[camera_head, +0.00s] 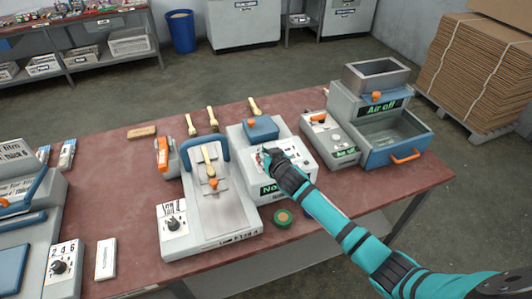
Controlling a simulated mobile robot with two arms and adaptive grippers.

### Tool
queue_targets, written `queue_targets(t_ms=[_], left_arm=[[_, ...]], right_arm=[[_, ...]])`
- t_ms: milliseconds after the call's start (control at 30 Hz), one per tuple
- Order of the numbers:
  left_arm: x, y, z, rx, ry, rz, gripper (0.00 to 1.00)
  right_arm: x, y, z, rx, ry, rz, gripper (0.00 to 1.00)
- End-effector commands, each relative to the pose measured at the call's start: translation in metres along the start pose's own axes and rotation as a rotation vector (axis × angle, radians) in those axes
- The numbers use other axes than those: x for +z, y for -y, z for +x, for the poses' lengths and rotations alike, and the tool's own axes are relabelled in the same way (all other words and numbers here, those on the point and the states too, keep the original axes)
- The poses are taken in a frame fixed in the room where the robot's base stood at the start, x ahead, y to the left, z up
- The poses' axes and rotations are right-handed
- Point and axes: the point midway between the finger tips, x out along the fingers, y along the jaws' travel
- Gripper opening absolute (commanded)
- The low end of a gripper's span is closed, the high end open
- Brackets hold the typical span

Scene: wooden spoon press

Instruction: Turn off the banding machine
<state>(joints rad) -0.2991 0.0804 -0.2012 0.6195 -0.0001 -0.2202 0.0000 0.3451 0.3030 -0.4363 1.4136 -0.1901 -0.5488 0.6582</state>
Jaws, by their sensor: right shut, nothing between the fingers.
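My right gripper (264,157) is shut and empty. It is at the top panel of a grey machine with a blue block (262,128), in the middle of the table. The gripper hides part of that panel, so I cannot tell if it touches a switch. A dark display with green letters starting "No" (268,190) is on the machine's front, partly covered by my arm. No label that I can read says which machine is the banding machine. My left gripper is not in view.
Left of it stands a press with a dial (173,224) and a wooden spoon (209,166) on it. Right stands a machine reading "Air off" (384,108) with a blue drawer (398,155).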

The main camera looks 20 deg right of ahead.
Motion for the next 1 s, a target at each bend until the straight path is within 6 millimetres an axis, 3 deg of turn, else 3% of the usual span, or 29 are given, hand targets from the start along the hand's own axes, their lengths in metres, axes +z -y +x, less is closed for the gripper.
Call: queue_targets(t_ms=[167,500,633,833,900,1000], left_arm=[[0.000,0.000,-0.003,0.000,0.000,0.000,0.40],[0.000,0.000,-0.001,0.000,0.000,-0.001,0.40],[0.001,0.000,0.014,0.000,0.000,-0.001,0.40],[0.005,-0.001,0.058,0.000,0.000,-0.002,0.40],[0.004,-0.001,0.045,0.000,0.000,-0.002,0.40],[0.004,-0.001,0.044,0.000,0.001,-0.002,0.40]], right_arm=[[0.010,0.000,0.002,0.000,0.000,0.000,0.00],[0.012,0.000,0.003,-0.001,-0.001,0.001,0.00],[0.020,0.001,0.005,-0.003,-0.027,0.004,0.00],[0.035,0.002,0.006,-0.004,-0.136,0.006,0.00],[0.022,0.001,0.002,-0.003,-0.136,0.002,0.00],[0.023,0.001,0.002,-0.003,-0.133,0.001,0.00]])
